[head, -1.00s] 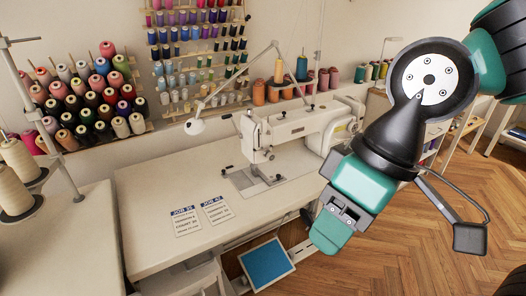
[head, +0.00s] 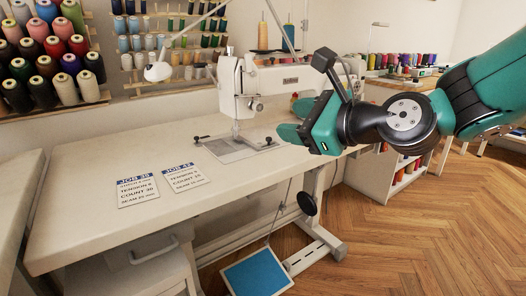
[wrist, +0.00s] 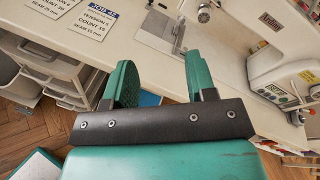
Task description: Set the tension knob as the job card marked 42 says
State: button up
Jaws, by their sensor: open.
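The job card marked 42 (head: 184,177) lies flat on the sewing table. In the wrist view the same card (wrist: 92,20) reads tension 5 and count 15. The white sewing machine (head: 292,80) stands behind it. A small round knob (head: 255,106) on the front of its head appears to be the tension knob; it also shows in the wrist view (wrist: 204,17). Its setting is too small to read. My gripper (head: 296,120) is in front of the machine's arm, right of the knob and apart from it. In the wrist view its green fingers (wrist: 160,78) are spread and empty.
Another job card (head: 136,189) lies left of card 42. A lamp (head: 158,72) hangs over the table (head: 90,225). A control panel (wrist: 276,92) is on the machine's right. A blue pedal (head: 257,274) is below. The table's front left is clear.

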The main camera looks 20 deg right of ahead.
jog(key=w+d+f+m+t+h+b, duration=0.2)
jog(key=d+f+m+t+b, duration=0.15)
jog(key=m, duration=0.35)
jog(key=p, duration=1.1)
send_near(260, 108)
jog(key=shift+m, duration=0.3)
jog(key=p+x, duration=0.2)
jog(key=p, duration=0.1)
jog(key=p+x, duration=0.5)
jog(key=p, duration=0.1)
jog(key=shift+w+a+r, duration=0.1)
jog(key=shift+w+r, duration=0.2)
jog(key=shift+w+a+f+p, duration=0.2)
jog(key=shift+w+f+p, duration=0.05)
jog(key=shift+w+p, duration=0.4)
jog(key=c, duration=0.9)
